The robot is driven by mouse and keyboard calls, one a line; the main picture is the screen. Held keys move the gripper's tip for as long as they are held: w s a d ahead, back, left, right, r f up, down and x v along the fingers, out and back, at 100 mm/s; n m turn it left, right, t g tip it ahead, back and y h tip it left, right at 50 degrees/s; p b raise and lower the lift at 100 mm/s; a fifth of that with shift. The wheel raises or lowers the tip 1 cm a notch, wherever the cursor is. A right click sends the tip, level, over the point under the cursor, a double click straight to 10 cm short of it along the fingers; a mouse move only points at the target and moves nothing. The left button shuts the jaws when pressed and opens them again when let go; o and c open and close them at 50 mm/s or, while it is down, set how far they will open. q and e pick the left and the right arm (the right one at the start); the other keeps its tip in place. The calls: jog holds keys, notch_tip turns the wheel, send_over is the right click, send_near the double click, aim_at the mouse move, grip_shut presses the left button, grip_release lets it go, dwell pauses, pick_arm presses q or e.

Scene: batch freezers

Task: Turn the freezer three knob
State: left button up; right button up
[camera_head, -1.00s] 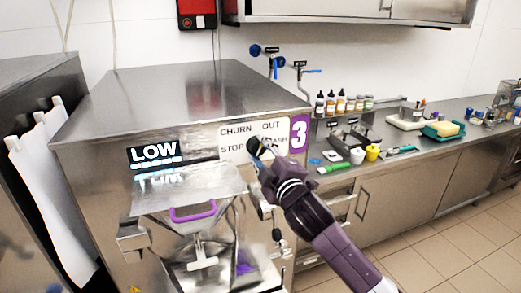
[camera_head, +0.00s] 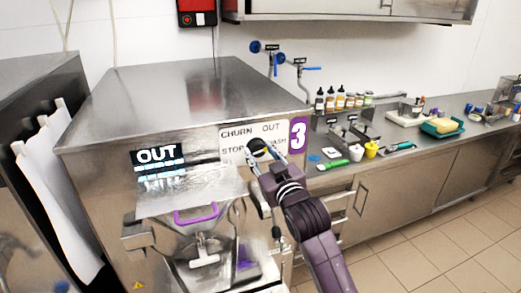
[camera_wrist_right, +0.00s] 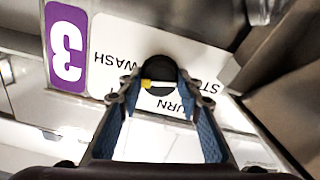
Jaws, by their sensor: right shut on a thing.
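The freezer three front carries a white label panel (camera_head: 238,132) reading CHURN, OUT, STOP and WASH, beside a purple "3" plate (camera_head: 298,135). The black round knob (camera_head: 256,144) sits in the middle of the panel; it also shows in the right wrist view (camera_wrist_right: 158,70). My right gripper (camera_head: 262,156) is at the knob, its fingers shut on it. In the right wrist view the fingers (camera_wrist_right: 158,88) lie on both sides of the knob. The small display (camera_head: 158,156) reads OUT. My left gripper is not in view.
Below the display are a steel chute (camera_head: 190,190) and a purple handle (camera_head: 196,214). To the right, a counter (camera_head: 400,135) holds bottles (camera_head: 345,99), cups (camera_head: 371,149) and a green-handled tool (camera_head: 332,164). Blue-handled taps (camera_head: 274,60) are on the wall behind.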

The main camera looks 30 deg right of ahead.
jog(key=shift+m+p, duration=0.4)
jog(key=shift+m, duration=0.8)
jog(key=o, duration=1.2)
jog(key=shift+s+a, duration=0.1)
jog(key=shift+s, duration=0.4)
jog(key=v, duration=0.6)
jog(key=shift+s, duration=0.25)
